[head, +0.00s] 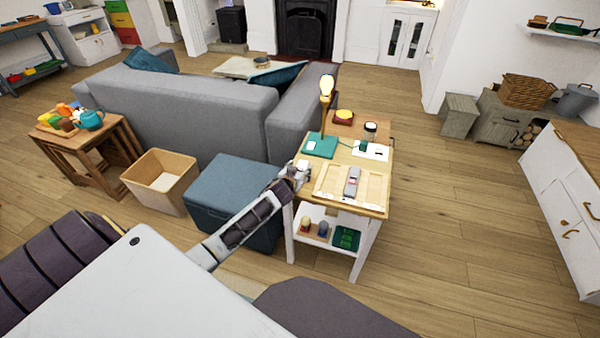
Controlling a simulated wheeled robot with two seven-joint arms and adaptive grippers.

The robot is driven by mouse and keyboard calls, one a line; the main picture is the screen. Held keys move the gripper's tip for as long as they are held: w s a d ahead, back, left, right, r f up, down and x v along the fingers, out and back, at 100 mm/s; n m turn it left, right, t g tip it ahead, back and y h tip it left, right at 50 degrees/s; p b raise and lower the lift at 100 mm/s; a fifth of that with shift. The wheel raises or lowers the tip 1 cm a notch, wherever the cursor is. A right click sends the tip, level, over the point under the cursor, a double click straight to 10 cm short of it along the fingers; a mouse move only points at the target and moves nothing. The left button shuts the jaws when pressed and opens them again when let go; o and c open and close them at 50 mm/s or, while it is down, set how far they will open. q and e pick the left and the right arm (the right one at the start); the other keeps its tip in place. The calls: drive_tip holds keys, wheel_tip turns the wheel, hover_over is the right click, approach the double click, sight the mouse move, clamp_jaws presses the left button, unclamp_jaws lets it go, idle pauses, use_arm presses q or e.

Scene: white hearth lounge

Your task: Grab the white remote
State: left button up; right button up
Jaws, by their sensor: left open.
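A slim pale grey-white object (352,182) that looks like the white remote lies lengthwise in a shallow wooden tray (378,192) on the near part of the side table. It is small here, so its buttons cannot be made out. My left gripper (301,169) is open at the table's left edge, to the left of the tray and apart from the remote. Its fingers are small and partly blend with the pale table. My right gripper is not in view.
The side table (337,163) also bears a lit lamp (326,92), a teal box (320,145), a white sheet-like item (371,151) and a dark-topped jar (370,131). Its lower shelf holds small items. A blue ottoman (225,178) stands left; floor to the right is clear.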

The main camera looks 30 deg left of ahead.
sight(299, 170)
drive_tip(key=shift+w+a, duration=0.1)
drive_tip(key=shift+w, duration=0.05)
use_arm(q)
drive_tip(key=shift+c, duration=1.3)
drive_tip(key=c, duration=0.9)
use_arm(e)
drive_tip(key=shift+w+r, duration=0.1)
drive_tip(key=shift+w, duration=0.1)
use_arm(q)
drive_tip(key=shift+r, duration=0.5)
wheel_tip(299, 170, up, 8)
drive_tip(key=shift+r+p, duration=0.2)
drive_tip(key=shift+p, duration=0.85)
drive_tip(key=shift+r, duration=0.35)
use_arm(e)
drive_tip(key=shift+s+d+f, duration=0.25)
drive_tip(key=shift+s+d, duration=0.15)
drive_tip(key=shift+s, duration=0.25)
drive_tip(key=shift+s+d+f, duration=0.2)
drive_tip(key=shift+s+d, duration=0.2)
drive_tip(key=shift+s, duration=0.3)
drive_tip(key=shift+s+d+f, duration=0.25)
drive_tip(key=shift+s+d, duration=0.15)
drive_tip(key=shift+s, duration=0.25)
